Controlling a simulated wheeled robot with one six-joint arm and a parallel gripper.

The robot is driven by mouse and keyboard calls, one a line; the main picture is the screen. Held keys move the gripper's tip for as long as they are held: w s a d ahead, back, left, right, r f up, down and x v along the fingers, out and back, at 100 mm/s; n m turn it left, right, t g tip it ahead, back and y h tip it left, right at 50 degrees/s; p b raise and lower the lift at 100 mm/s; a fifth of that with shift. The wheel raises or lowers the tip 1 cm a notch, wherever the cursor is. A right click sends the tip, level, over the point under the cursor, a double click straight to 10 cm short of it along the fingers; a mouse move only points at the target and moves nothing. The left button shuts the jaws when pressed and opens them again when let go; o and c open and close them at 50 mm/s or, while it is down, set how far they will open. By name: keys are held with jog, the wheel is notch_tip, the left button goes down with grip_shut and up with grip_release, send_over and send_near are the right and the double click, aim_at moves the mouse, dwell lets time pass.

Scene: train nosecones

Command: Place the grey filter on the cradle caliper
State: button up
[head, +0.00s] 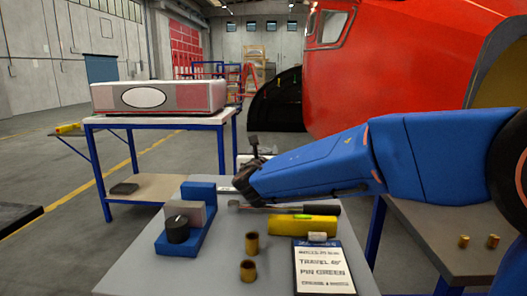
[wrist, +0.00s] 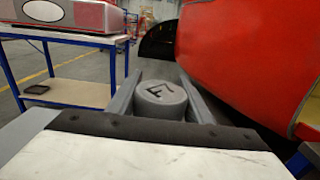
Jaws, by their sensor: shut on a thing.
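The grey filter (wrist: 160,100) is a short grey cylinder with a dark F-like mark on its end face, seen in the wrist view. My gripper (wrist: 161,92) is shut on it, with one finger on each side. In the head view my gripper (head: 250,165) is above the far part of the near table, and the filter cannot be made out there. A blue fixture (head: 200,236) stands left of my gripper, with a grey block (head: 188,212) and a black round piece (head: 177,230) on it. It may be the cradle caliper; I cannot be sure.
The grey near table (head: 222,278) also bears two brass cylinders (head: 251,243), a yellow piece (head: 302,225), a dark-handled tool (head: 320,208) and a printed card (head: 324,268). A blue-framed table (head: 160,121) with a red-and-grey box (head: 160,97) stands behind. A red train nose (head: 400,60) fills the right background.

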jog(key=o, duration=1.3)
jog(key=s, duration=1.2)
jog(key=shift+a+r, duration=0.1)
jog(key=shift+a, duration=0.1)
